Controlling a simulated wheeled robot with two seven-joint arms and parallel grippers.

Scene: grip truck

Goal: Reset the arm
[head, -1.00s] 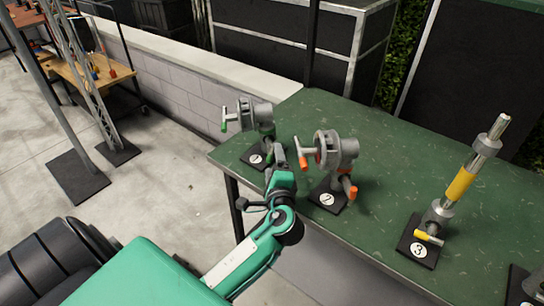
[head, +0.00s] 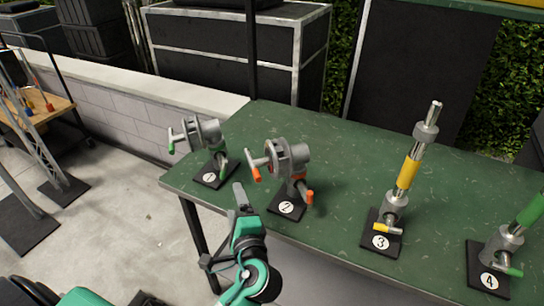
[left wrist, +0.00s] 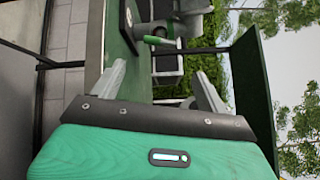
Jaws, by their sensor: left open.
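My left gripper (head: 240,190) is open and empty, with its green and black arm coming up from the bottom of the head view. It appears near the table's front edge, below stand 1 and left of stand 2 in the picture. The left wrist view shows its two grey fingers spread apart with nothing between them (left wrist: 160,88). Beyond them is part of a grey fitting with a green handle (left wrist: 160,40). My right gripper is not in view.
The green table (head: 345,150) carries grey clamp 1 (head: 205,135), clamp 2 (head: 288,160), upright post 3 (head: 408,172) with a yellow band, and tilted post 4 (head: 505,240) with a green band. A low block wall (head: 110,112) runs behind.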

